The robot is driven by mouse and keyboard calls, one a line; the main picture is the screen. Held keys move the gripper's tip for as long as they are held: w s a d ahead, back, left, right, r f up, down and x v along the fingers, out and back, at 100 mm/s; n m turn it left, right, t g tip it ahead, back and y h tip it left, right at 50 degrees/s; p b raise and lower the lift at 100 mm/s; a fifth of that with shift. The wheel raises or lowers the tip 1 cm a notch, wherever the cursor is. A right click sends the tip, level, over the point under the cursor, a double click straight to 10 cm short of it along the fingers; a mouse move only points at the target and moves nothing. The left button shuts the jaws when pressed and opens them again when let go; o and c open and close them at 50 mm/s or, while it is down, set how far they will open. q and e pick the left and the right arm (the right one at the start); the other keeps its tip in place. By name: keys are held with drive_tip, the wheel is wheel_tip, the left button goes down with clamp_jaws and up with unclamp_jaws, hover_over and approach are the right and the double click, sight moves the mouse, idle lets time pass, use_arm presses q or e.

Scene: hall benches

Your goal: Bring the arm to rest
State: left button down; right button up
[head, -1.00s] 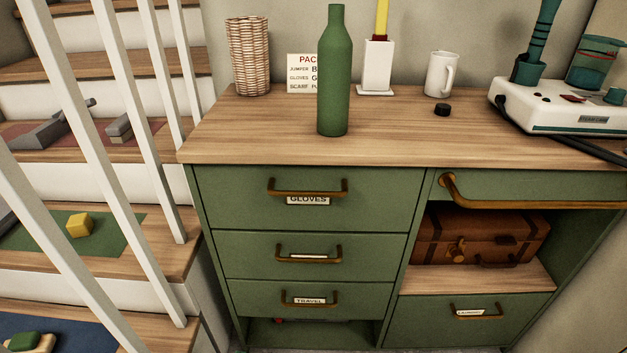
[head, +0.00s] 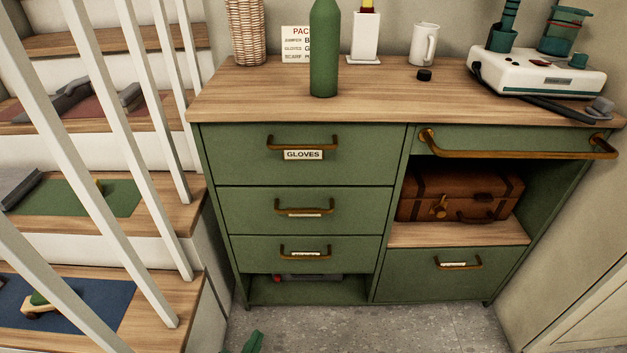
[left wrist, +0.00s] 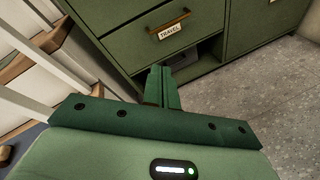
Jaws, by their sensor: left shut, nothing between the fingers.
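My left gripper (head: 253,342) shows only as a small green tip at the bottom edge of the head view, above the grey floor and in front of the green cabinet (head: 225,160). In the left wrist view the left gripper (left wrist: 162,72) has its two green fingers together, with nothing between them. The fingers point toward the low part of the cabinet, near the drawer labelled TRAVEL (left wrist: 165,22). I cannot tell the exact gap to the cabinet. My right gripper is not in view.
A green bottle (head: 324,55) stands on the wooden top near its front edge. A brass rail (head: 515,152) juts out at right. Stairs with white balusters (head: 130,110) rise at left. The grey floor (head: 400,325) before the cabinet is clear where it shows.

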use_arm(q)
drive_tip(key=s+f+m+g+h, duration=0.2)
drive_tip(key=s+f+m+g, duration=0.7)
drive_tip(key=m, duration=1.4)
drive_tip(key=s+a+f+m+g+y, duration=0.2)
drive_tip(key=s+a+f+m+y, duration=0.35)
drive_tip(key=s, duration=0.55)
drive_tip(key=s+a+f+m+g+y, duration=0.2)
drive_tip(key=s+a+m, duration=0.5)
drive_tip(key=s, duration=0.5)
drive_tip(key=s+a+n+g, duration=0.15)
drive_tip(key=s+a, duration=0.25)
drive_tip(key=s, duration=0.4)
drive_tip(key=s+d+r+n+h+p, duration=0.2)
drive_tip(key=s+r+p, duration=0.9)
drive_tip(key=p, duration=1.3)
drive_tip(key=shift+s+d+r+n+p, duration=0.15)
drive_tip(key=shift+s+d+n+p, duration=0.25)
drive_tip(key=shift+s+d+n, duration=0.55)
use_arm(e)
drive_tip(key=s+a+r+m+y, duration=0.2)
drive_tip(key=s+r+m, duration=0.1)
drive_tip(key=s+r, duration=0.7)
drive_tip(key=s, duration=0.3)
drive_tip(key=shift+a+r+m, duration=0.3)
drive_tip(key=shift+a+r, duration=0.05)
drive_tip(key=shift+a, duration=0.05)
